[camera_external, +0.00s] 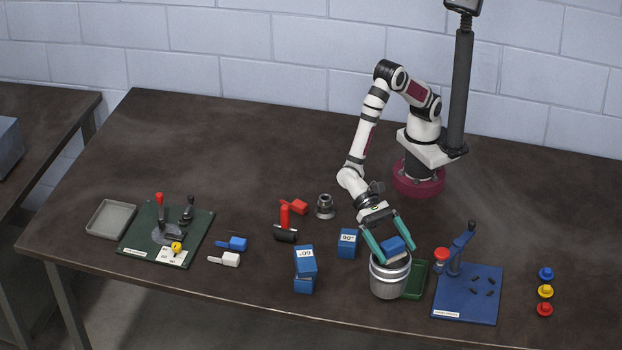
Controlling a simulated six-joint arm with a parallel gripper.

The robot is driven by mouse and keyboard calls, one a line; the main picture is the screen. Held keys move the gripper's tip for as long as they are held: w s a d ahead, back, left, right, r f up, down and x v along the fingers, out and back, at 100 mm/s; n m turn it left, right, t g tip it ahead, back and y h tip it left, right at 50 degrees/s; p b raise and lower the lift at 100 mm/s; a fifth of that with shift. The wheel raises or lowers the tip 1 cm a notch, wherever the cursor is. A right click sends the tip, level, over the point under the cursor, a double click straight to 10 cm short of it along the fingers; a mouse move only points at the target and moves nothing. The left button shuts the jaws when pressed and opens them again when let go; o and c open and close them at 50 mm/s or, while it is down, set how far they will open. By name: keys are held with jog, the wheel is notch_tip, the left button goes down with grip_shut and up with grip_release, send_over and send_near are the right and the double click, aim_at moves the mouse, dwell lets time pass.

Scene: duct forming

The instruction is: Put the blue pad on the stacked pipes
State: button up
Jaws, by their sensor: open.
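The blue pad (393,248) is at the top of the stacked pipes (389,282), a silver-grey round stack near the front of the table. It appears to rest on the rim, slightly tilted in the picture; the contact under it is hidden. My gripper (395,251) points down over the stack with its teal fingers on either side of the pad. The fingers are open and the pad is between them.
A green tray (415,281) lies right behind the pipes. A blue board (467,305) with a lever stands to the right. A green fixture board (140,240) is far left.

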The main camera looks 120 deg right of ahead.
jog(key=v, duration=1.2)
jog(key=s+d+r+n+g+h, duration=0.1)
jog(key=s+d+r+n+h, duration=0.2)
jog(key=s, duration=0.4)
jog(key=s+d+r+n+g+h, duration=0.1)
jog(key=s+d+n+h, duration=0.1)
jog(key=s+d+n, duration=0.4)
jog(key=s+d+f+n+t+h, duration=0.1)
jog(key=s+d+n+h, duration=0.2)
jog(key=s+d+h, duration=0.3)
jog(key=s+d, duration=0.4)
jog(key=d, duration=0.1)
jog(key=shift+d+f+t+h, duration=0.3)
jog(key=shift+t, duration=0.1)
